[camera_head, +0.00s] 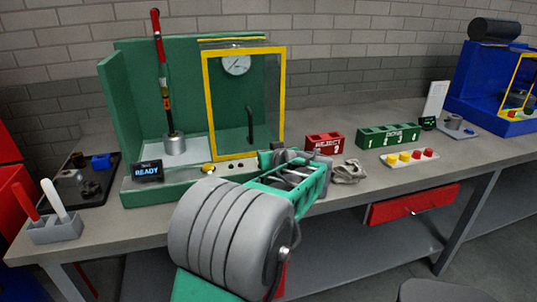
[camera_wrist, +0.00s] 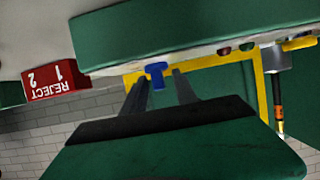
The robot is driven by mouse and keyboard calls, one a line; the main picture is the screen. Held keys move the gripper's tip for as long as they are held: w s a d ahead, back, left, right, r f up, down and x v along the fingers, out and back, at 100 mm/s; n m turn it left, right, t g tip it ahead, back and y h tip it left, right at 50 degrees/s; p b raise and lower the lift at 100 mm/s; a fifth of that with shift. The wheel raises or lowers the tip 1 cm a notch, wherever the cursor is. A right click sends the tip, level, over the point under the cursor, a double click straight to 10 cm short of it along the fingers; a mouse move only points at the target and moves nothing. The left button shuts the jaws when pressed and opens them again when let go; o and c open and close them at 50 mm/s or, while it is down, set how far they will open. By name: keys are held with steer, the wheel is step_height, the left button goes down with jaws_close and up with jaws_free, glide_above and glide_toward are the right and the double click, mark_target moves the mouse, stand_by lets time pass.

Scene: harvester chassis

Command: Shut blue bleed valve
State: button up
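The blue bleed valve (camera_wrist: 157,72) is a small T-shaped handle on the front of the green test stand (camera_wrist: 170,32), seen upside down in the wrist view. My gripper (camera_wrist: 159,80) is open, its two dark fingers apart on either side of the handle. I cannot tell whether either finger touches it. In the head view my arm covers the front right corner of the green stand (camera_head: 118,110), and the valve is hidden there.
A red reject rack (camera_head: 323,143) and a green rack (camera_head: 390,136) stand right of my arm. A crumpled grey cloth (camera_head: 348,171) and a button panel (camera_head: 410,159) lie near the bench's front edge. A grey holder (camera_head: 55,228) is at far left.

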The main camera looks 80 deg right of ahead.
steer(key=v, duration=0.7)
steer(key=shift+s+a+r, duration=0.15)
steer(key=shift+s+a, duration=0.05)
steer(key=shift+a, duration=0.1)
